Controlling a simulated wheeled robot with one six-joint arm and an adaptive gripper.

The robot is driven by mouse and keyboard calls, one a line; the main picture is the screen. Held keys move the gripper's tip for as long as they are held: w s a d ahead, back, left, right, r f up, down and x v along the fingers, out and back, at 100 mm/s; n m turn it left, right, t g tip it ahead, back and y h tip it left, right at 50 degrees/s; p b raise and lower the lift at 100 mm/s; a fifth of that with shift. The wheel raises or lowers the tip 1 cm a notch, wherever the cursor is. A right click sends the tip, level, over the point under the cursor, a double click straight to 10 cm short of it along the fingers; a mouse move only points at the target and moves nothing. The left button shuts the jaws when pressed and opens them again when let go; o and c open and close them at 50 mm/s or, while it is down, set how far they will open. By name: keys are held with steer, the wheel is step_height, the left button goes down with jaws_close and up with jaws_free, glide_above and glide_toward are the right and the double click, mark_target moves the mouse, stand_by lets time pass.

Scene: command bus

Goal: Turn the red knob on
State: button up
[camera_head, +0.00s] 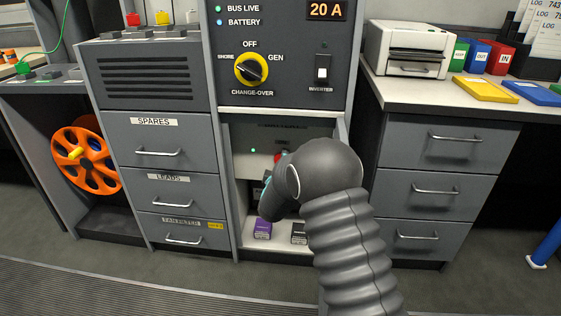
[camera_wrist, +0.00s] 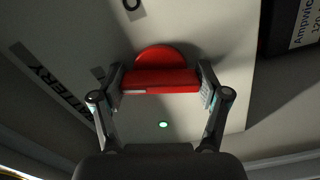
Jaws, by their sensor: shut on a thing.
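The red knob (camera_wrist: 160,72) sits on a light panel (camera_wrist: 185,25) and fills the middle of the wrist view. It has a round base and a raised grip bar, which lies level across that view, with a pale mark at its left end. My gripper (camera_wrist: 161,80) has one finger at each end of the bar and is shut on it. In the head view only a small red part of the knob (camera_head: 279,157) shows inside the open lower bay; my arm hides the rest and my fingertips. A label is partly covered by the left finger.
A green light (camera_wrist: 163,125) glows on the panel near the knob. A BATTERY label (camera_wrist: 48,82) is at left. In the bay stand a purple item (camera_head: 263,228) and a dark one (camera_head: 299,232). Drawers flank the bay, and a yellow-and-black change-over switch (camera_head: 251,69) is above.

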steer(key=shift+a+n+p, duration=0.1)
steer(key=shift+n+p, duration=0.4)
steer(key=shift+n, duration=1.1)
steer(key=o, duration=1.2)
steer(key=shift+c, duration=0.2)
steer(key=shift+s, duration=0.1)
steer(key=s, duration=1.2)
steer(key=shift+w+a, duration=0.1)
